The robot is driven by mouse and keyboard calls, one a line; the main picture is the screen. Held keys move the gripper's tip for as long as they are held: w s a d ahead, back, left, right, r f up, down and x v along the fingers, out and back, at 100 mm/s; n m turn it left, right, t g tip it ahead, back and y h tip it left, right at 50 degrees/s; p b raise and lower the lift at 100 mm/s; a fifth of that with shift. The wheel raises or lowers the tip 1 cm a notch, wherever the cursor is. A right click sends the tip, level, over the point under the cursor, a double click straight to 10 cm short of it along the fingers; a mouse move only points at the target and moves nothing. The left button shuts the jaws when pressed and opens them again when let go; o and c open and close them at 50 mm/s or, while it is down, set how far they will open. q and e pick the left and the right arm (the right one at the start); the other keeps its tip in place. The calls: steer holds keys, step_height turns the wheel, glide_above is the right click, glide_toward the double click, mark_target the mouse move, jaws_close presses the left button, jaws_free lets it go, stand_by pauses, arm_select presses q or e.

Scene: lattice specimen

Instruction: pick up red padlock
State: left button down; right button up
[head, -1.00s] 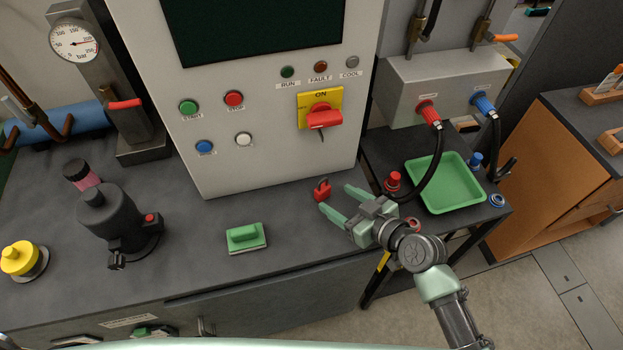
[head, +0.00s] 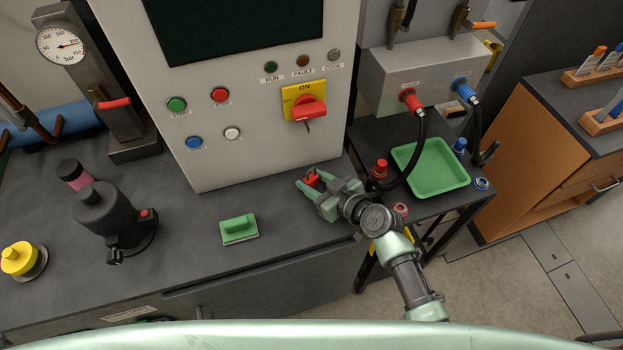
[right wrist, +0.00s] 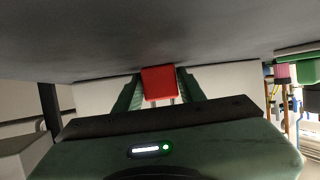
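The red padlock (head: 312,178) stands on the dark bench top in front of the grey cabinet's right corner. My right gripper (head: 309,181) reaches in from the right, with its two pale green fingers on either side of the padlock. The right wrist view shows the padlock's red body (right wrist: 159,83) between the fingertips. The fingers look open around it, with no clear grip visible. The padlock is partly hidden by the gripper in the head view. My left gripper is not in view.
The grey cabinet (head: 250,120) with a red and yellow ON switch (head: 305,103) rises just behind the padlock. A green tray (head: 432,168), a red-capped fitting (head: 379,168) and black hoses are to the right.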

jaws_close()
